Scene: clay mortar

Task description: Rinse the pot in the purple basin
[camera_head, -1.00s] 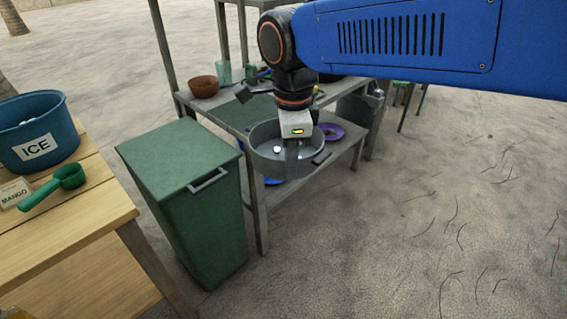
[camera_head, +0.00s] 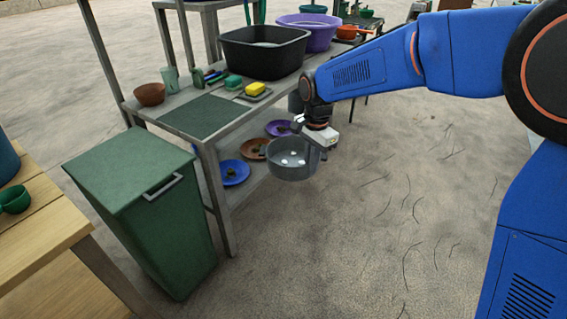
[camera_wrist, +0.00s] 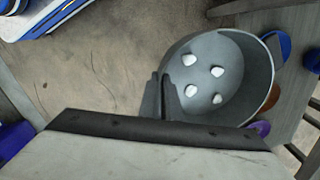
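The grey round pot (camera_head: 291,170) hangs in the air in front of the table's lower shelf, above the ground. Several white lumps lie on its floor. They show clearly in the wrist view, inside the pot (camera_wrist: 240,75). My gripper (camera_head: 318,138) is at the pot's right side, and in the wrist view its fingers (camera_wrist: 166,98) are closed on the near side of the pot. Whether they grip rim or handle is unclear. The purple basin (camera_head: 322,38) stands on the far end of the table, behind a black tub. Most of its inside is hidden.
The grey table (camera_head: 178,99) carries the black tub (camera_head: 240,47), a brown bowl (camera_head: 149,94) and a yellow sponge (camera_head: 255,88). Blue (camera_head: 236,178), brown and purple plates with scraps lie on its lower shelf. A green bin (camera_head: 150,220) stands at left. The ground at right is clear.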

